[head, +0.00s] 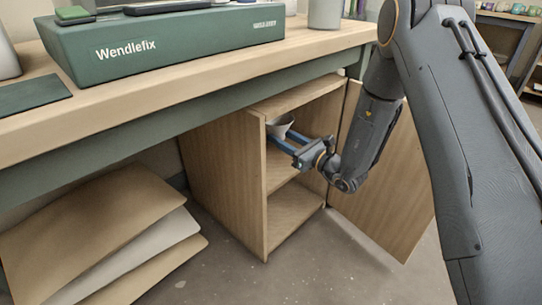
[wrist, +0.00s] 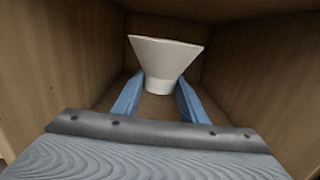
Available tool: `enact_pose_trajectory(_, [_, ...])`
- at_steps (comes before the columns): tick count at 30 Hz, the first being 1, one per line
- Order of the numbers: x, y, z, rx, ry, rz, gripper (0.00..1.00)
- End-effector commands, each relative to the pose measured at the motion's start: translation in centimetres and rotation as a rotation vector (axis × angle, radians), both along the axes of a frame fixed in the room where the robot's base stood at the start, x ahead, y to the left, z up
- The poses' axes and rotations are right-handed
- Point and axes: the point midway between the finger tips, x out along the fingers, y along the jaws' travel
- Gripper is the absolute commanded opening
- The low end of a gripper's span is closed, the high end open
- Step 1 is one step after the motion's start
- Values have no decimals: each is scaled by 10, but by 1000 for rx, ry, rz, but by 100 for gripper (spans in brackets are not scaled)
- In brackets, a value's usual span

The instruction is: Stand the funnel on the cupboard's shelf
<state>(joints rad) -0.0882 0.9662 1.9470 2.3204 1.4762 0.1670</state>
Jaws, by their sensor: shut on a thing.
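The funnel (wrist: 166,60) is pale grey-white, wide at the top and narrow below, and looks upright. My gripper (wrist: 158,98) has its blue fingers on either side of the funnel's lower part and is shut on it. In the head view the funnel (head: 280,125) is in the upper compartment of the open cupboard (head: 223,178), near its left wall, with my gripper (head: 282,141) reaching in from the right. The shelf (head: 280,170) lies below the gripper. I cannot tell whether the funnel touches the shelf.
The cupboard door (head: 385,185) stands open to the right, behind my arm. A workbench (head: 200,97) with a green Wendlefix box (head: 170,50) runs above the cupboard. Several leaning sacks or boards (head: 110,230) lie at lower left. The floor in front is clear.

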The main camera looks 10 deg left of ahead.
Motion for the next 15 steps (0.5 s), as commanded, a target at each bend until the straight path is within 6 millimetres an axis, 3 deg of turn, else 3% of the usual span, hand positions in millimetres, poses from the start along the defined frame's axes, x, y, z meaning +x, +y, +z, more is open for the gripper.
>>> enact_pose_trajectory(3, [0, 0, -24, 0, 2, 1, 13])
enact_pose_trajectory(10, [0, 0, -45, -1, 2, 1, 13])
enact_pose_trajectory(15, [0, 0, -74, 0, 3, 1, 13])
